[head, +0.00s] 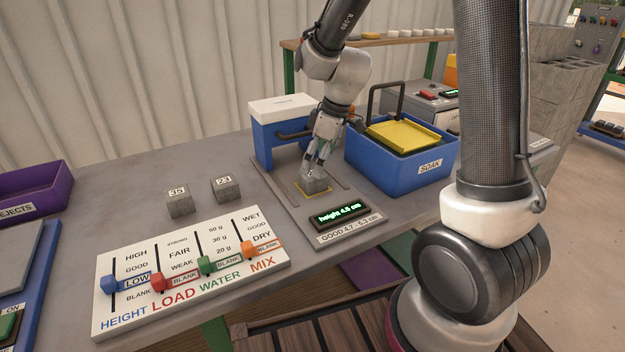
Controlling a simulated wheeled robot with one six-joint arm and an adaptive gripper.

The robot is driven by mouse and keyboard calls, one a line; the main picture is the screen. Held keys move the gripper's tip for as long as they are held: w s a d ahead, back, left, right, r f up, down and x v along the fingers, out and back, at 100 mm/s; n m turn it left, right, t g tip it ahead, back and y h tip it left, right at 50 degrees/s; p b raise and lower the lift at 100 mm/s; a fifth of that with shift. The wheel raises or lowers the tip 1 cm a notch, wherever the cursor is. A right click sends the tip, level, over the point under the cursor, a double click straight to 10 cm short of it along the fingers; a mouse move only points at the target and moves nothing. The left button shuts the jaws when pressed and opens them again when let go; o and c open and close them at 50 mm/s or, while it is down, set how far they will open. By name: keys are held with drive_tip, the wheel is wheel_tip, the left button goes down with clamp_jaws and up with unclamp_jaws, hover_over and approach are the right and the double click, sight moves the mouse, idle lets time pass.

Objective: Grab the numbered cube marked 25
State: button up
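A grey cube (316,186) sits on the yellow-outlined square of the measuring plate; I cannot read a number on it. My gripper (316,173) points down right at this cube, its fingertips at the cube's top and back. They partly hide it, and I cannot tell whether they are closed on it. Two other grey cubes stand on the table to the left: one marked 35 (180,203) and one marked 23 (227,188). No readable 25 shows in this view.
A green display (340,215) reads height 4.5 cm, above a label GOOD 4.7 - 5.3 cm. A blue press frame (265,143) stands behind left of my gripper. A blue SOAK tub (395,178) stands close on the right. A slider board (190,270) lies in front.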

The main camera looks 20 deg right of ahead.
sight(313, 180)
drive_tip(key=x, duration=0.5)
drive_tip(key=shift+s+a+f, duration=0.1)
drive_tip(key=shift+s+f, duration=0.05)
drive_tip(key=shift+f, duration=0.1)
drive_tip(key=c, duration=1.5)
